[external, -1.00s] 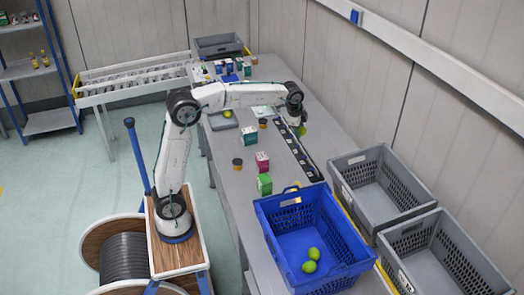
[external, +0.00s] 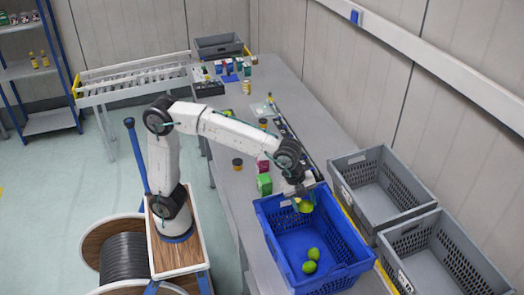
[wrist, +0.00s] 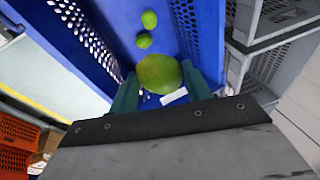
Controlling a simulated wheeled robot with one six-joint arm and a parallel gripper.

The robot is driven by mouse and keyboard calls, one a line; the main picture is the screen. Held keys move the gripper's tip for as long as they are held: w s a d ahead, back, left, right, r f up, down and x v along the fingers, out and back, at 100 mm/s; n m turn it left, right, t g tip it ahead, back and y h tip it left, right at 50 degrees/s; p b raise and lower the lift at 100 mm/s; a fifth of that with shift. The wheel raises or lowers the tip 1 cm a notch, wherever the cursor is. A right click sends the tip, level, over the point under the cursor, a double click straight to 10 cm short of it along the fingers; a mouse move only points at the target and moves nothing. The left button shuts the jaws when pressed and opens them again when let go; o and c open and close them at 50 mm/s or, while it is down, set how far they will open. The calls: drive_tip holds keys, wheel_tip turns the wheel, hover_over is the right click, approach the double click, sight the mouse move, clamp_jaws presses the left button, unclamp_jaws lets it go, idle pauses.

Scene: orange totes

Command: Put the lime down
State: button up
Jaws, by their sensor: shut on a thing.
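In the wrist view the held lime (wrist: 159,74) sits between the two green fingers of my gripper (wrist: 160,88). Two other limes lie close together on the crate floor, one (external: 314,253) just behind the other (external: 309,267). They also show in the wrist view, a farther lime (wrist: 149,19) and a nearer one (wrist: 144,40). How high the held lime is above the crate floor is hard to tell.
Two grey crates (external: 372,163) (external: 440,222) stand right of the blue crate. In the wrist view an orange tote (wrist: 18,135) shows lower left.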

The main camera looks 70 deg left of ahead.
sight(299, 260)
drive_tip(key=shift+s+d+f+m, duration=0.3)
drive_tip(key=shift+s+d+f, duration=0.4)
drive_tip(key=shift+s+d, duration=0.1)
wheel_tip(299, 260, down, 27)
drive_tip(key=shift+w+a+r, duration=0.1)
drive_tip(key=shift+w+r, duration=0.05)
drive_tip(key=shift+r, duration=0.05)
drive_tip(key=shift+f, duration=0.15)
drive_tip(key=o, duration=0.7)
drive_tip(key=shift+w+d+r+v, duration=0.2)
drive_tip(key=shift+w+v, duration=0.1)
drive_tip(key=shift+v, duration=1.35)
drive_tip(key=shift+w+d+r+v, duration=0.1)
drive_tip(key=shift+w+d+v, duration=0.2)
drive_tip(key=shift+v, duration=1.35)
drive_tip(key=shift+w+d+r+v, duration=0.15)
drive_tip(key=shift+w+v, duration=0.2)
drive_tip(key=shift+v, duration=1.3)
